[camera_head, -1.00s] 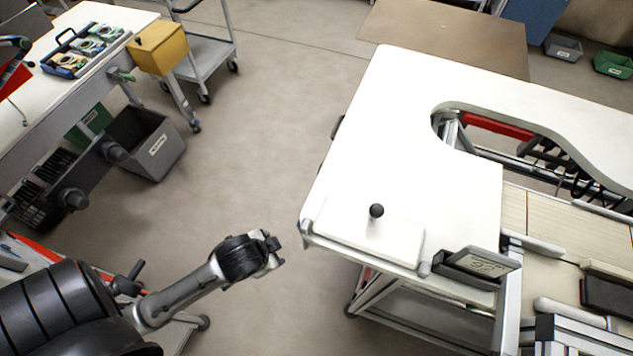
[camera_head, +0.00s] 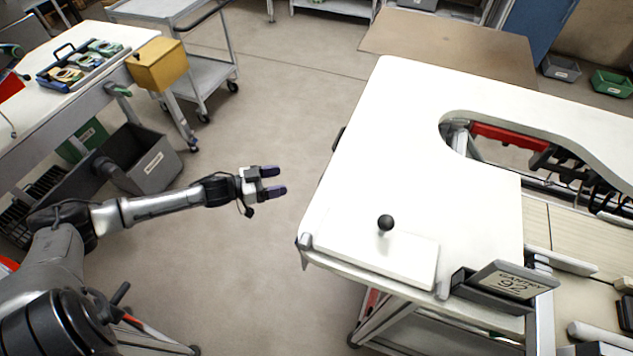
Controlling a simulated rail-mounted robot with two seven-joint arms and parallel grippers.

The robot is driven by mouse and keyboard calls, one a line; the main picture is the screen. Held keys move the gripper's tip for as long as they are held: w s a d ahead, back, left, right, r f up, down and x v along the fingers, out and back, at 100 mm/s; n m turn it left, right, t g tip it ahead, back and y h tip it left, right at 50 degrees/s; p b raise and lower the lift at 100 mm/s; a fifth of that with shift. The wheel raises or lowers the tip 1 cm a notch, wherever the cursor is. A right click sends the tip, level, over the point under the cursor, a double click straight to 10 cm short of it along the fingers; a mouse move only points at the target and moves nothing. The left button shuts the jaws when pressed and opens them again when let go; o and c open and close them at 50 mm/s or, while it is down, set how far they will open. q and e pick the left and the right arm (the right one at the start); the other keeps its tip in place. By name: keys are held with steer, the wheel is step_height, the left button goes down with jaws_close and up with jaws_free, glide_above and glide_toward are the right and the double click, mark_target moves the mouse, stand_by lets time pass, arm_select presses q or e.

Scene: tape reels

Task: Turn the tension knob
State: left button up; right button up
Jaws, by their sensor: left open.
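A small round black knob (camera_head: 385,222) stands up from a flat white plate (camera_head: 375,254) near the front edge of the white table (camera_head: 420,140). My left gripper (camera_head: 279,180) is open and empty, with its two dark fingers pointing right. It hangs over the floor to the left of the table, apart from the table and up and left of the knob. My right gripper is not in view.
A sign reading "GANTRY 92" (camera_head: 512,285) stands at the table's front right. A curved cutout (camera_head: 450,128) opens in the table. Open floor lies between.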

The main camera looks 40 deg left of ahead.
arm_select(q)
steer(key=s+d+r+n+g+h, duration=0.1)
steer(key=s+d+r+g+h, duration=0.15)
steer(key=s+r+h, duration=0.55)
steer(key=w+d+r+h+b, duration=0.1)
steer(key=w+d+r+b, duration=0.1)
steer(key=w+d, duration=0.7)
steer(key=shift+w+d+r+h+b, duration=0.3)
steer(key=shift+w+d+h+b, duration=0.1)
steer(key=shift+d, duration=0.85)
steer(key=shift+s, duration=0.1)
steer(key=shift+c, duration=1.3)
steer(key=c, duration=0.7)
steer(key=shift+o, duration=0.2)
steer(key=shift+m, duration=0.3)
